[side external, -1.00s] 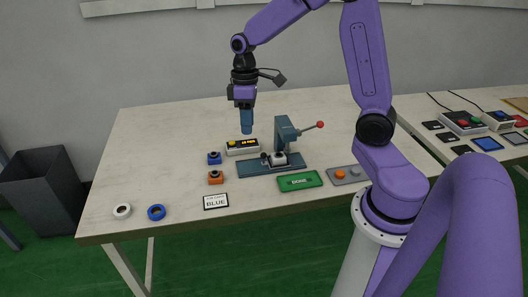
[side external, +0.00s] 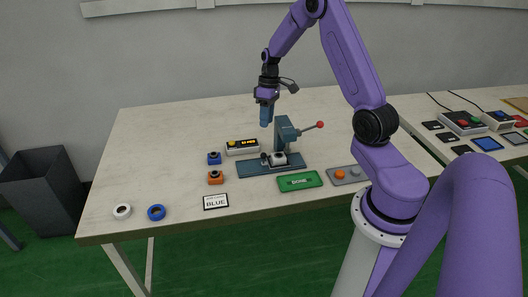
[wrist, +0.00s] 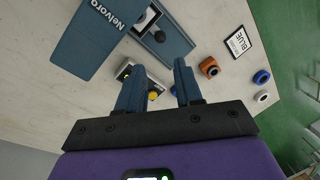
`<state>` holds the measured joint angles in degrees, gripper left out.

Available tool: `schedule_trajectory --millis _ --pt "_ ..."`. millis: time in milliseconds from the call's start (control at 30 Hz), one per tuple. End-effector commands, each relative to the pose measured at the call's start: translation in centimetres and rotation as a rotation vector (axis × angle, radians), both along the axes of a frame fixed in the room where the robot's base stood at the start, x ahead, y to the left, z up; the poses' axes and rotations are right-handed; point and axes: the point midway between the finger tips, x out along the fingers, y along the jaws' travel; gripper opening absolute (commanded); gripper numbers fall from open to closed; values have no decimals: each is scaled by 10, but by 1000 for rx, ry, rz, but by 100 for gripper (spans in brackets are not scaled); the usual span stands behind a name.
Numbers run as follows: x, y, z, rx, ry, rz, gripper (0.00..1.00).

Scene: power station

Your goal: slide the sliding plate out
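A blue-grey lever press (side external: 284,132) with a red-tipped handle stands on a flat base (side external: 250,170) on the table. A white-topped piece (side external: 279,158) sits under the press head, with a dark round knob (side external: 265,156) beside it. I take these to be on the sliding plate, which seems to be in under the head. In the wrist view the press head (wrist: 95,38) hides part of it; the knob (wrist: 160,36) shows.
A display box (side external: 242,147) with a yellow button stands behind the base. A blue block (side external: 214,158) and an orange block (side external: 216,177) stand left. A BLUE card (side external: 215,201), green DONE tray (side external: 299,181) and button panel (side external: 346,175) lie in front.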

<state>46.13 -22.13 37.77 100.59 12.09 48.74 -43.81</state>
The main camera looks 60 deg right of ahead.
Motion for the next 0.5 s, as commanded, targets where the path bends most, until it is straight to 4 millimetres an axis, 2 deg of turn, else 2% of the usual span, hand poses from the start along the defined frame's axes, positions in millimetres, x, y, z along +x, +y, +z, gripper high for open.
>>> schedule_trajectory --millis 100,500 --pt "-2 5 -24 2 6 0 35" --pt "-5 19 -96 1 4 0 35"
